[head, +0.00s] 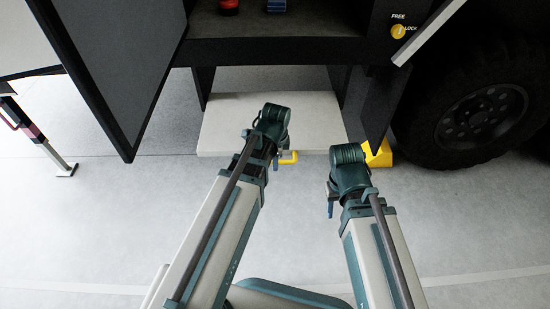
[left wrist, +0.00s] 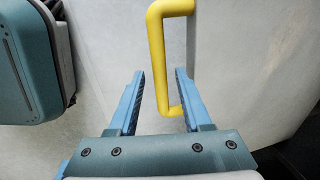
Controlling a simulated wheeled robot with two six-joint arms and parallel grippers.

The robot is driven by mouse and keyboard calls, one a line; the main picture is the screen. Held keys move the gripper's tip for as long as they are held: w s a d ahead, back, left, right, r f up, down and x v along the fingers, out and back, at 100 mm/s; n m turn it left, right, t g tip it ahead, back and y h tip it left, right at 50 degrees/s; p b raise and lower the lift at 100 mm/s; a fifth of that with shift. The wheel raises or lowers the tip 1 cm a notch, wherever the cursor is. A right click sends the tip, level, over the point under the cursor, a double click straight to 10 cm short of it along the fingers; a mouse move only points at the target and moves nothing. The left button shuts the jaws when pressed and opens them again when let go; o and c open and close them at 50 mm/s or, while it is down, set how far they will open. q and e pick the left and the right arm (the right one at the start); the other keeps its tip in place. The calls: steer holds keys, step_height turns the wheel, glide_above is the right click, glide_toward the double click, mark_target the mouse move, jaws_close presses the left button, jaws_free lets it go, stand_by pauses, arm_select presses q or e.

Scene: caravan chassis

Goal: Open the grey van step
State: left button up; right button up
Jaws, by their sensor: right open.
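The grey van step (head: 225,125) is a flat pale slab between two dark side plates under the van's doorway. A yellow handle (head: 289,158) sits at its front edge; it also shows in the left wrist view (left wrist: 157,60). My left gripper (left wrist: 160,100) is open, its blue fingers on either side of the handle's lower part, not closed on it. In the head view that gripper is mostly hidden by its own arm. My right gripper (head: 331,198) is open and empty, pointing down to the right of the handle.
A dark door panel (head: 115,60) hangs open at the left. A yellow knob (head: 398,31) marked FREE and LOCK is at the upper right. A large wheel (head: 480,115) and a yellow chock (head: 378,153) stand at the right. The floor in front is clear.

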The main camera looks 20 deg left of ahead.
stand_by(0.3)
arm_select(q)
step_height(320, 180, up, 14)
steer(key=s+p, duration=0.2)
steer(key=p, duration=1.1)
steer(key=shift+s+d+f, duration=0.2)
steer(key=shift+s+d, duration=0.1)
steer(key=shift+d, duration=0.05)
steer(key=shift+p, duration=0.35)
steer(key=s+d+r+n+g+p, duration=0.1)
steer(key=s+d+r+n+p, duration=0.2)
steer(key=r+p, duration=0.4)
steer(key=s+d+r+n+p, duration=0.3)
steer(key=s+r+n+p, duration=0.1)
steer(key=r+p, duration=0.3)
steer(key=s+d+r+n+g+p, duration=0.1)
steer(key=s+d+r+n+p, duration=0.2)
steer(key=r+p, duration=0.4)
steer(key=shift+s+r+n+g+y+p, duration=0.3)
steer(key=shift+s+n+y+p, duration=0.1)
steer(key=shift+n, duration=0.1)
